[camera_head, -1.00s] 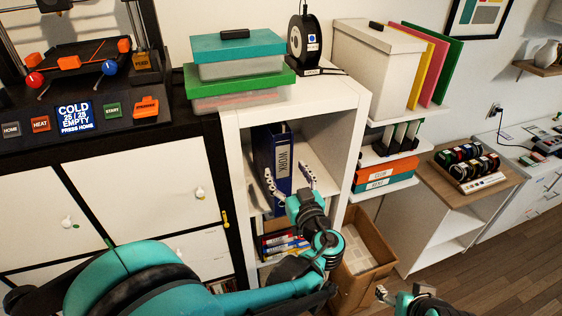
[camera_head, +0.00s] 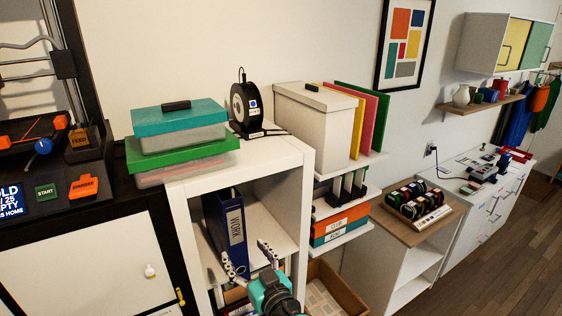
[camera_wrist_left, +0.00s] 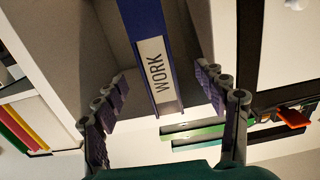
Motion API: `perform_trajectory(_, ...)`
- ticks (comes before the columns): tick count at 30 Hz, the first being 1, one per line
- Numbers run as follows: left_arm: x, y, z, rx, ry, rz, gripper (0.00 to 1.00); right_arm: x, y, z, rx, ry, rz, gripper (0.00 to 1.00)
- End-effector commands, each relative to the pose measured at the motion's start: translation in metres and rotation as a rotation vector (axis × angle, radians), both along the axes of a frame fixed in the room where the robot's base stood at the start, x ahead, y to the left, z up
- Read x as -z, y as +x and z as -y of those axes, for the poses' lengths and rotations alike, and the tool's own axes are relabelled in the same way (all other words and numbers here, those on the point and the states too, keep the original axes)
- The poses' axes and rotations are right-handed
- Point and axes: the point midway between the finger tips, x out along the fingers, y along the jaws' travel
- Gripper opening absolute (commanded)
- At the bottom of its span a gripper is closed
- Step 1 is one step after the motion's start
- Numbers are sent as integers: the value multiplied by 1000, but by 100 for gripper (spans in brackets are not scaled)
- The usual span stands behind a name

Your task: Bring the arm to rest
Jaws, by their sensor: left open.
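My left gripper (camera_head: 250,259) is in front of the white shelf unit (camera_head: 303,200), low in the head view. Its two fingers are spread apart with nothing between them. A blue binder labelled WORK (camera_head: 235,224) stands upright in the open compartment behind the fingers. In the left wrist view the binder (camera_wrist_left: 150,50) shows beyond the open fingers (camera_wrist_left: 165,115), and I see no finger touching it. My right gripper is not in view.
A printer (camera_head: 45,135) is at the left. A cardboard box (camera_head: 335,285) is on the floor at the right.

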Motion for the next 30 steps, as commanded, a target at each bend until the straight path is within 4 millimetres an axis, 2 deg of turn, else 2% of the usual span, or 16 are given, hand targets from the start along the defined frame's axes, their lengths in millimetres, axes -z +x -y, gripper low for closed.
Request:
perform_trajectory(5,76,-25,-57,-29,-27,-312,72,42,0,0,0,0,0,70)
perform_trajectory(7,115,-45,-77,-4,-57,-474,72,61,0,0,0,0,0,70)
perform_trajectory(9,152,-69,-89,48,-97,-618,72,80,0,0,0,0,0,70)
perform_trajectory(12,197,-103,-93,159,-162,-771,72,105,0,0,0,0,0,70)
perform_trajectory(15,229,-133,-86,289,-223,-855,72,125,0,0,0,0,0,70)
perform_trajectory(18,248,-152,-74,402,-265,-881,72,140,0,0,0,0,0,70)
perform_trajectory(21,256,-163,-65,482,-286,-878,72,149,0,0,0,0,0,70)
perform_trajectory(30,256,-168,-57,538,-294,-870,72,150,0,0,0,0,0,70)
